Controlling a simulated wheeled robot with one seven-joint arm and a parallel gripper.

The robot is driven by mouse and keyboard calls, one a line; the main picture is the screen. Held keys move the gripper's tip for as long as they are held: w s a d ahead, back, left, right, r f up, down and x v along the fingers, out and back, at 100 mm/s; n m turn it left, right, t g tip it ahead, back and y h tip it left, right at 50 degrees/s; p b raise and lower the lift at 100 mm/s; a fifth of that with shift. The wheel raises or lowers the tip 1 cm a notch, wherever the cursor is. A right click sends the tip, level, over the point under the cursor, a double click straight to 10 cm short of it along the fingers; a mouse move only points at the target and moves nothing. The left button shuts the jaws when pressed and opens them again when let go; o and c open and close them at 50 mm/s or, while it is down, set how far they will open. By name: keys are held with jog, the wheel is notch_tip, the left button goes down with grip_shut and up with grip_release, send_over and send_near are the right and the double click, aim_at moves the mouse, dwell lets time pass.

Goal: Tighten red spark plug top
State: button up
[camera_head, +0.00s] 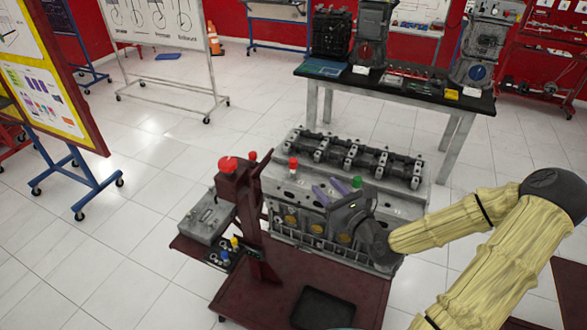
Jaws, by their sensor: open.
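A red spark plug top (293,163) stands upright on the top face of the grey engine block (400,208), near its left end. My gripper (329,190) is over the block, to the right of this red top and apart from it. Its two purplish fingers are spread, with nothing seen between them. A green top (357,182) shows just behind the gripper body. A smaller red piece (252,155) stands by the engine stand post, left of the block. The gripper and arm hide part of the block's front right.
A dark red stand (262,225) with a large red knob (228,165) rises left of the block. A black-topped table (400,86) with machines stands behind.

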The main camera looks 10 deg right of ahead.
aim_at(295, 163)
jog(key=shift+a+f+b, duration=0.15)
jog(key=shift+f+b, duration=0.15)
jog(key=shift+b, duration=0.1)
jog(key=x, duration=1)
jog(key=a+x, duration=0.1)
jog(key=x, duration=0.4)
jog(key=shift+s+f, duration=0.15)
jog(key=shift+s, duration=0.05)
jog(key=shift+d, duration=0.1)
jog(key=shift+c, duration=0.2)
grip_shut()
